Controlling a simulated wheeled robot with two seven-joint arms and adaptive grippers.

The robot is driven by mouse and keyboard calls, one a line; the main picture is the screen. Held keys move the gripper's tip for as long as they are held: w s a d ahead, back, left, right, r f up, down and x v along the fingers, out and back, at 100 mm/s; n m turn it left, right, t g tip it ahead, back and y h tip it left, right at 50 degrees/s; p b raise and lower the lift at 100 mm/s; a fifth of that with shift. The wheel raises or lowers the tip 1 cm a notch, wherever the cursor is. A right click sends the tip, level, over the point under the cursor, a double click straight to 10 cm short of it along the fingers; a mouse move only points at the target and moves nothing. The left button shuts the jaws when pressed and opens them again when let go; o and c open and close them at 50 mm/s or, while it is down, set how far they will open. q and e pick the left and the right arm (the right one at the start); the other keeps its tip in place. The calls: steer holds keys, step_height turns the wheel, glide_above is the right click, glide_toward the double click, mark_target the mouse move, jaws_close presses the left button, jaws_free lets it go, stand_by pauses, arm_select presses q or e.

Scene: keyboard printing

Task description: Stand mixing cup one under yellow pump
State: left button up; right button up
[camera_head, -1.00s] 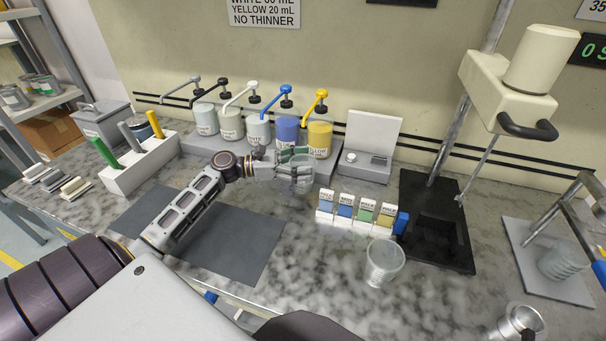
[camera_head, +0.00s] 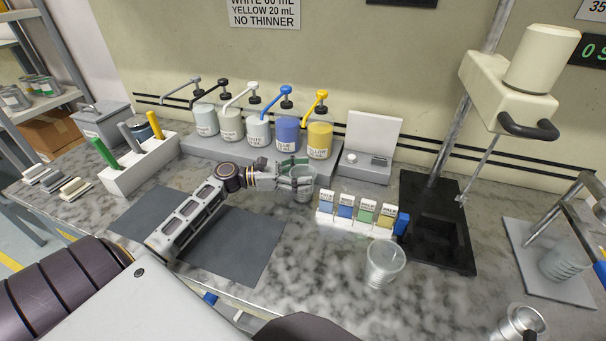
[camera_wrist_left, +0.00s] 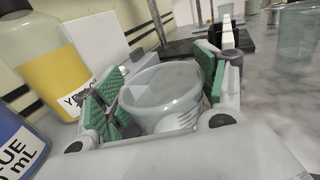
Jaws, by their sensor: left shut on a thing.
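My left gripper (camera_head: 294,174) is shut on a clear mixing cup (camera_head: 303,190). In the left wrist view the cup (camera_wrist_left: 165,95) sits between the green finger pads, its open rim facing up. The yellow pump (camera_head: 320,137) is the rightmost in the pump row, with a yellow lever on top. The held cup is in front of it and a little left, close to the front edge of the pump platform. In the left wrist view the yellow bottle (camera_wrist_left: 50,60) is left of the cup. I cannot tell whether the cup touches the counter. My right gripper is not in view.
The blue pump (camera_head: 286,132) stands left of the yellow one. A rack of small colored cards (camera_head: 352,221) and a second clear cup (camera_head: 384,264) lie to the right and front. A small scale (camera_head: 366,167) is right of the pumps. A dark mat (camera_head: 233,246) lies in front.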

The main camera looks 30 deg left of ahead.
arm_select(q)
steer(key=shift+f, duration=0.1)
steer(key=shift+c, duration=0.2)
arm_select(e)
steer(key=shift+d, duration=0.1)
arm_select(q)
steer(key=o, duration=0.8)
steer(key=shift+o, duration=1.4)
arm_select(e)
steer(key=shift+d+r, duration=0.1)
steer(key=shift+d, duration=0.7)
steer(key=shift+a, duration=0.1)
